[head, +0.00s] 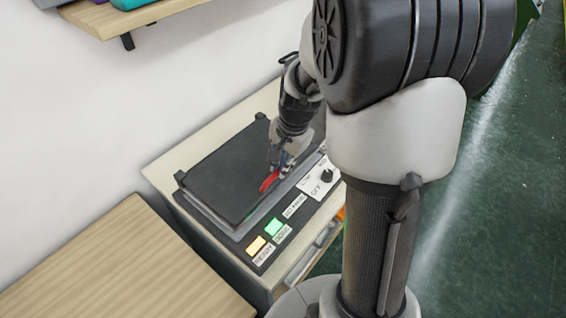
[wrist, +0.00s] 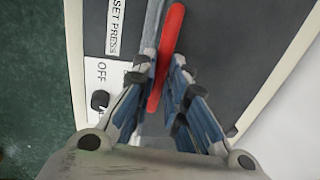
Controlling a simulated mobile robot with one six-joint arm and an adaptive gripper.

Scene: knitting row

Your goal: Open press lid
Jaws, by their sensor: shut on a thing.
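The press lid (head: 215,170) is a dark flat plate lying over the grey press base (head: 225,226), on a small cabinet against the wall. The lid looks closed or nearly so; I cannot tell if there is a small gap. A red handle (head: 268,182) is at the lid's front edge. It also shows in the wrist view (wrist: 170,50), running up between the fingers. My gripper (head: 283,160) is at the handle, with its fingers on either side of it and shut on it.
A control strip has a yellow button (head: 256,245), a green button (head: 273,227) and a black knob (head: 326,176) marked OFF. A wooden table (head: 110,265) stands at lower left. A wall shelf (head: 125,18) is above. Green floor is open at right.

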